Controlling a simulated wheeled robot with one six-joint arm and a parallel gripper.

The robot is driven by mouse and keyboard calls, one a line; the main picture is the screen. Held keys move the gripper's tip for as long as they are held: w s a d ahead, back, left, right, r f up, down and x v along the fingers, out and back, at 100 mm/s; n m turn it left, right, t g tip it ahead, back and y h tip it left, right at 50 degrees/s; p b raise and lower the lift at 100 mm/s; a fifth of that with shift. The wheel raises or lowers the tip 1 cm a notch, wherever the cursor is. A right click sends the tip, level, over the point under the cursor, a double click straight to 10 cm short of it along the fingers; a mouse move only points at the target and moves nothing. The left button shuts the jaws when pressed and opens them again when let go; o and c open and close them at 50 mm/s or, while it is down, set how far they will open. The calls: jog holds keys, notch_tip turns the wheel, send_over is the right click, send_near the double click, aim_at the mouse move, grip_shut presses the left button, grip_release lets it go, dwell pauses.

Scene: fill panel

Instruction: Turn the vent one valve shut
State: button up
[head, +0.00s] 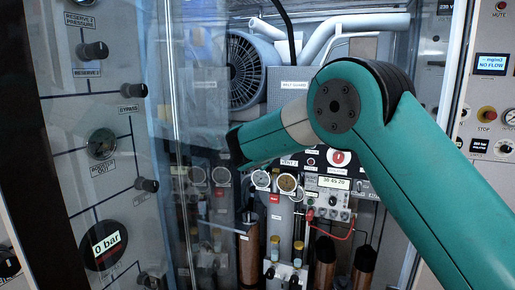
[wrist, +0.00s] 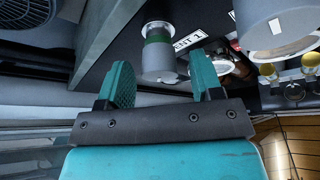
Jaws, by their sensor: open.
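In the wrist view my gripper (wrist: 160,60) is open, with one teal finger on each side of a grey cylindrical knob (wrist: 158,66) with a green band. The knob shows beyond and between the fingertips; I cannot tell whether either finger touches it. A white label (wrist: 190,39) beside it is tilted and partly readable, ending in "1"; this knob may be the vent one valve. In the head view my arm reaches left into the open cabinet, and its fingers and the knob are not visible there.
A larger grey cylinder (wrist: 275,25) stands right of the knob in the wrist view. In the head view a clear door panel (head: 150,130) is on the left. Gauges (head: 287,183), copper cylinders (head: 248,255) and a red cable (head: 335,234) are below my arm.

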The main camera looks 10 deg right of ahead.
jog(key=shift+w, duration=0.1)
jog(key=c, duration=0.9)
jog(key=shift+f+b, duration=0.15)
jog(key=shift+b, duration=0.3)
jog(key=m+t+h+b, duration=0.1)
jog(key=m+t+b, duration=0.1)
jog(key=m+b, duration=0.4)
jog(key=m+t+h+b, duration=0.1)
jog(key=m+t+b, duration=0.1)
jog(key=m+b, duration=0.4)
jog(key=m+t+b, duration=0.2)
jog(key=m+b, duration=0.4)
jog(key=b, duration=0.8)
jog(key=shift+f+t+h, duration=0.2)
jog(key=shift+t+h, duration=0.1)
jog(key=shift+h, duration=0.1)
